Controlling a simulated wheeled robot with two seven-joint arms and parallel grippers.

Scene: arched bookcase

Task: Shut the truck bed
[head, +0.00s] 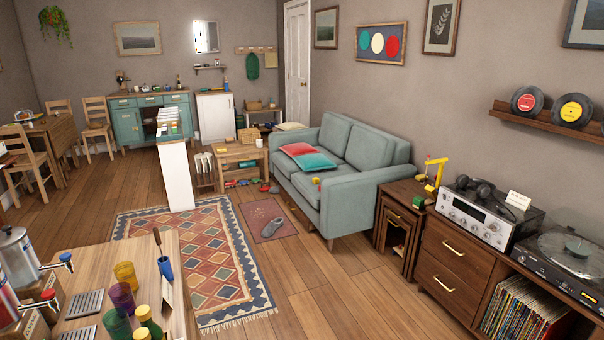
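I cannot make out a truck bed for certain. A yellow toy (436,172) with a raised arm stands on the dark wooden side table (403,190) right of the sofa, and a small green piece (418,201) is in front of it. Whether these belong to a truck, I cannot tell. Several small coloured toys (240,183) lie on the floor by the low wooden table, too small to identify. Neither of my grippers shows in the head view.
A teal sofa (352,157) stands right of centre. A wooden counter (120,262) fills the lower left; a record cabinet (455,262) lines the right. Floor between them is open.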

